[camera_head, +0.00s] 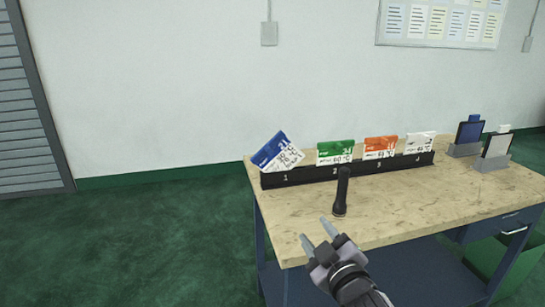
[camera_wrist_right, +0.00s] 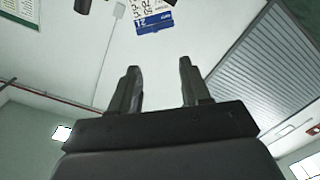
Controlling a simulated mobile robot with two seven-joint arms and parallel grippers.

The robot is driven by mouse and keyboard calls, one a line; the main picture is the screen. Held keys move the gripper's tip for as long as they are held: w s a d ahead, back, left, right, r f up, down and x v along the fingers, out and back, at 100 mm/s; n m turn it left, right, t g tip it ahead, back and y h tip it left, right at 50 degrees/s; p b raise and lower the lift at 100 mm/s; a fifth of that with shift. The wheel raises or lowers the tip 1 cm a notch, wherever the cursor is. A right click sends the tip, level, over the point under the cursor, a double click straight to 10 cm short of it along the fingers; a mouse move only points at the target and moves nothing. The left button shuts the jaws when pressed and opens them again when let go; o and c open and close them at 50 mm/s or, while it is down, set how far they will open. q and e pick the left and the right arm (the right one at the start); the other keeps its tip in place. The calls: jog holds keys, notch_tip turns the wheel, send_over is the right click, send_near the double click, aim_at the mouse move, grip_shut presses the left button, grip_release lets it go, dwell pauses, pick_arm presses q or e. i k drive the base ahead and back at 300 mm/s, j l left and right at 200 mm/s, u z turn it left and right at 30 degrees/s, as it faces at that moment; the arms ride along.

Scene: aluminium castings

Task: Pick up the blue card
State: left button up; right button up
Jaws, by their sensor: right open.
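The blue card (camera_head: 277,150), blue at its top with a white lower part, sits tilted at slot 1, the left end of a black numbered rack (camera_head: 310,175). In the right wrist view the blue card (camera_wrist_right: 153,24) shows upside down at the top, beyond the fingertips. My right gripper (camera_head: 318,236) is open and empty, over the table's front edge, nearer to me than the rack and apart from the card. Its two fingers (camera_wrist_right: 159,68) also show spread in the wrist view. My left gripper is not in view.
Green (camera_head: 335,148), orange (camera_head: 380,144) and white (camera_head: 419,139) cards fill the other slots. Two grey holders with cards (camera_head: 468,130) (camera_head: 496,147) stand at the right. The wooden tabletop (camera_head: 420,200) is otherwise clear.

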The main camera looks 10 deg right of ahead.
aim_at(279, 153)
jog(key=i, duration=0.9)
